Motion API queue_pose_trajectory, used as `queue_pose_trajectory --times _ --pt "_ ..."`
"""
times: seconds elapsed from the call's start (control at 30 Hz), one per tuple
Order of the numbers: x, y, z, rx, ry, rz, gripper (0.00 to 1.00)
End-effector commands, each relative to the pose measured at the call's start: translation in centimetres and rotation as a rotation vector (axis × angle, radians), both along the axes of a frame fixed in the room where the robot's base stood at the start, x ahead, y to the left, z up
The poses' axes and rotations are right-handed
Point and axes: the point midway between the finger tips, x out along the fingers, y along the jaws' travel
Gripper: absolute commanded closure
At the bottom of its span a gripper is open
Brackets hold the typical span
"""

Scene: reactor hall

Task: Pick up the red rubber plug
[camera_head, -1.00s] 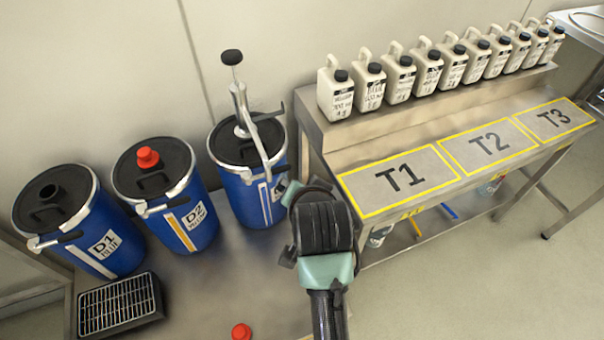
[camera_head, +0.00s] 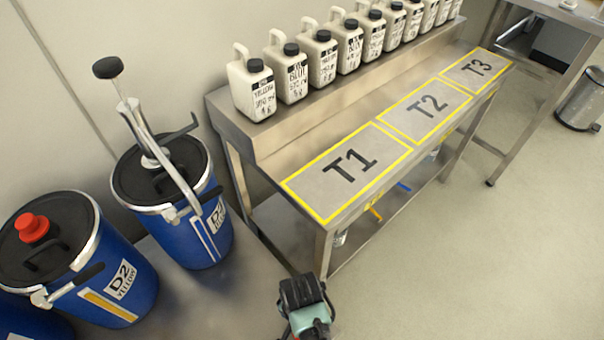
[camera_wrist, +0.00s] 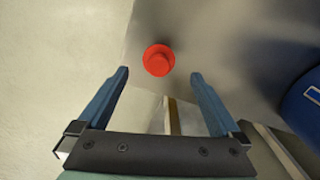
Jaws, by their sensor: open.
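In the wrist view a red rubber plug (camera_wrist: 158,60) lies on the grey steel surface (camera_wrist: 205,35), close to its left edge. My gripper (camera_wrist: 160,75) is open and empty. The plug shows between and slightly beyond its two blue fingertips, with a gap on each side. I cannot tell the height of the fingers above the plug. In the head view another red plug (camera_head: 32,227) sits in the lid of the blue drum D2 (camera_head: 120,285). The loose plug is not in the head view, and my fingers are not visible there.
A drum with a hand pump (camera_head: 205,235) stands right of D2. A steel bench (camera_head: 345,170) with yellow-framed fields T1, T2 and T3 carries a row of white bottles (camera_head: 323,58). In the wrist view a blue drum (camera_wrist: 305,105) is at the right. Open floor lies beyond the surface's left edge.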

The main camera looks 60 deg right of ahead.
Motion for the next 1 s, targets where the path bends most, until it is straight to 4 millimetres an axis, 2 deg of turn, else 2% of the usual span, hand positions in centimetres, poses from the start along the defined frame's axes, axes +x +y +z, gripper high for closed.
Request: queue_pose_trajectory --times 0.17,0.4,0.67,1.0 --pt "-0.2 0.1 -1.6 0.001 0.001 0.0 0.0" --pt "-0.3 0.2 -5.1 0.0 0.0 0.0 0.0" --pt "-0.3 0.2 -5.1 -0.001 -0.002 0.001 0.02" --pt "-0.3 0.2 -5.1 -0.001 -0.001 0.001 0.63"
